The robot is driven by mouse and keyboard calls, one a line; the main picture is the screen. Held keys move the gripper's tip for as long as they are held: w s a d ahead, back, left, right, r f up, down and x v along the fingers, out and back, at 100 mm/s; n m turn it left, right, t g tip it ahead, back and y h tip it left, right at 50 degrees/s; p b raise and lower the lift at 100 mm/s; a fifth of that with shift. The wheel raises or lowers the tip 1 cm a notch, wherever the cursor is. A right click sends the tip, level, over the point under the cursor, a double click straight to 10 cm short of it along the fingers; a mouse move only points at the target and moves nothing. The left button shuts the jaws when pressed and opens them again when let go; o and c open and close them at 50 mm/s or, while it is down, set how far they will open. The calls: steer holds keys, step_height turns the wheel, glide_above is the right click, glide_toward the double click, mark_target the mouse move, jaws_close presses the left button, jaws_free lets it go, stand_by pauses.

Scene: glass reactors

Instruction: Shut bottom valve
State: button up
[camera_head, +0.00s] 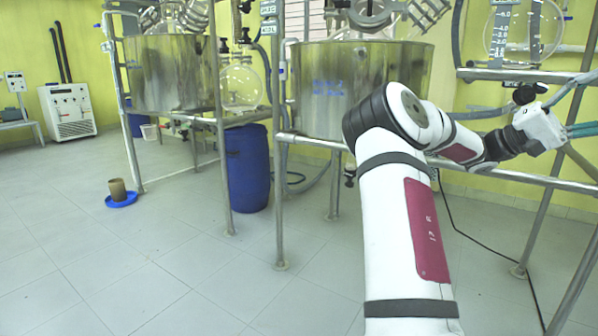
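My arm reaches up from the bottom of the view and bends to the right. My gripper (582,130) is at the right edge, beside the right-hand frame. Two teal strips that look like its fingers run out of view, so their opening cannot be judged. A small dark fitting that may be a bottom valve (349,175) hangs under the middle steel vessel (310,85), partly beside my arm. Its handle position is too small to tell. My gripper is well to the right of it, apart from it.
A left steel vessel (168,75) stands on a pipe frame. A blue drum (247,168) stands between the frames. A brown container (118,188) sits in a blue tray (122,201). A white cabinet (68,111) is at far left. The tiled floor in front is clear.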

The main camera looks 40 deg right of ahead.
steer(key=s+a+f+n+t+h, duration=0.25)
steer(key=a+f+n+t, duration=0.4)
steer(key=f+t, duration=0.35)
steer(key=w+a+f+n+t, duration=0.55)
steer(key=a+f, duration=0.35)
steer(key=a, duration=0.2)
steer(key=w+a+f+n+t+y, duration=0.1)
steer(key=a+f+n+t, duration=0.2)
steer(key=a, duration=0.8)
steer(key=a+f+n+t+y, duration=0.15)
steer(key=a+n+t, duration=0.25)
steer(key=a, duration=0.7)
steer(key=w+a+f+n+t, duration=0.1)
steer(key=a+f+n+t, duration=0.25)
steer(key=a, duration=0.75)
step_height(320, 180, up, 40)
steer(key=t+p, duration=0.4)
steer(key=p, duration=3.4)
steer(key=shift+a+r+p, duration=0.2)
steer(key=shift+p, duration=0.15)
